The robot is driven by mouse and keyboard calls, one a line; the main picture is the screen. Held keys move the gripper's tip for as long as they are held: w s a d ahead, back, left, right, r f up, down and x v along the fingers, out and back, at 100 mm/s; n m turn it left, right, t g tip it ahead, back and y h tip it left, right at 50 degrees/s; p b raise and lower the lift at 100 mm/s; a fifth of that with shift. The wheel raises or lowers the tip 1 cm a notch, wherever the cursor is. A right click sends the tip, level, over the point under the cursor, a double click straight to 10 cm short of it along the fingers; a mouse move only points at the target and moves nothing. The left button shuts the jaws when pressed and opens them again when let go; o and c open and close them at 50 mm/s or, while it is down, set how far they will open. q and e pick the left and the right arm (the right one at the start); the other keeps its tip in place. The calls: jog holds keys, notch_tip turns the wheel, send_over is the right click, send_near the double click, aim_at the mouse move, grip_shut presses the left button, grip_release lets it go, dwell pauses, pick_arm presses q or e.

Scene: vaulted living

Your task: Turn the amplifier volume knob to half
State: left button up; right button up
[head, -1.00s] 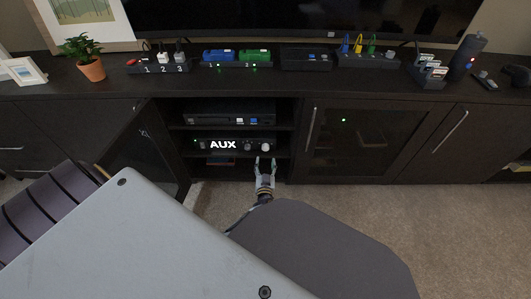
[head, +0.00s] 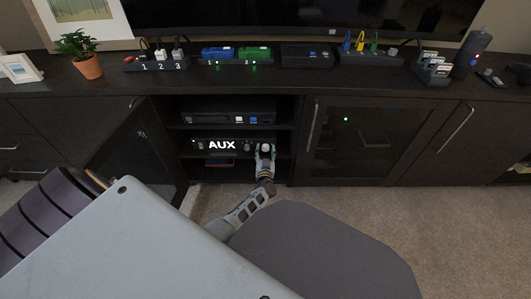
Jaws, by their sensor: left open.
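The amplifier (head: 201,146) sits on a shelf in the open bay of the dark cabinet, with "AUX" lit on its front. Its pale round volume knob (head: 266,147) is at the right end of the front. A smaller dark knob (head: 247,146) is to its left. My left gripper (head: 265,150) is open at the pale knob, with its fingers on either side of it. I cannot tell whether the fingers touch the knob. My right gripper is not in view.
Another device (head: 228,114) is on the shelf above. An open cabinet door (head: 140,160) stands left of the bay, and a closed glass door (head: 362,140) is to the right. A potted plant (head: 88,66) and several small devices line the cabinet top. Carpet lies in front.

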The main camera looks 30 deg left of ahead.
pick_arm(q)
jog(key=shift+w, duration=0.1)
jog(key=shift+c, duration=0.9)
jog(key=c, duration=0.9)
jog(key=shift+o, duration=0.2)
